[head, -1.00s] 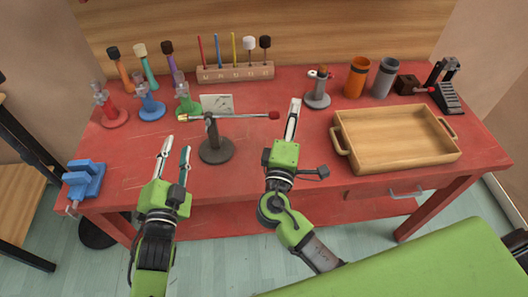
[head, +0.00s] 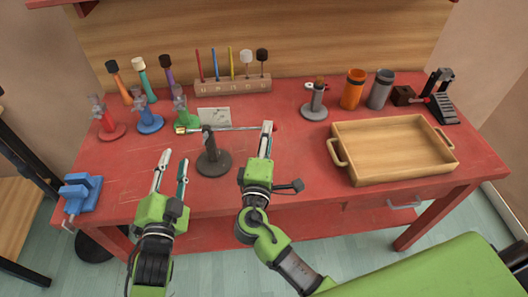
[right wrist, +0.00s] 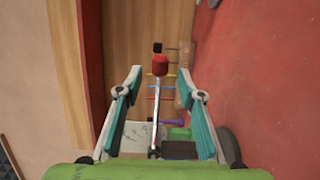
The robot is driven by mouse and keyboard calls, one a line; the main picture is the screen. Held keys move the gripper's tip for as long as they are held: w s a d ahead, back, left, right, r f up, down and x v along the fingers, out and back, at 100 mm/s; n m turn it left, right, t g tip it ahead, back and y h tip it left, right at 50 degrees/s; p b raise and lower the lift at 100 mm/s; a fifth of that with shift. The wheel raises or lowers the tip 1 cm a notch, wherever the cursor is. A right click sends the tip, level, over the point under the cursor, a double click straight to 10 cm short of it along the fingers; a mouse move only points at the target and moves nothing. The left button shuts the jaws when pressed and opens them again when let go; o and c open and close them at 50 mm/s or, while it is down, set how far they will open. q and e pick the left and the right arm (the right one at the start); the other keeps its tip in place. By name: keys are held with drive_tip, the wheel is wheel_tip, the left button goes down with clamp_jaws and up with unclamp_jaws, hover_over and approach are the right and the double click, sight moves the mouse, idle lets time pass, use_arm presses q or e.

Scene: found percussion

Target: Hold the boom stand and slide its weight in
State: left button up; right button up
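The boom stand (head: 213,163) has a round dark base, an upright post and a thin, nearly level metal boom (head: 237,129). The boom has a brass-coloured piece (head: 181,129) at its left end and a red piece (head: 275,127) at its right end; I cannot tell which is the weight. My right gripper (head: 267,126) is at the boom's right part, partly hiding it. In the right wrist view the gripper (right wrist: 159,85) is open, with the boom and red piece (right wrist: 160,64) showing between its fingers. My left gripper (head: 174,160) is open and empty, left of the stand's base.
A wooden tray (head: 395,176) stands at the right. A blue vise (head: 80,194) is on the left edge. The front middle of the table is clear.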

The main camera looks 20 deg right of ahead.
drive_tip(key=shift+x, duration=2.15)
clamp_jaws()
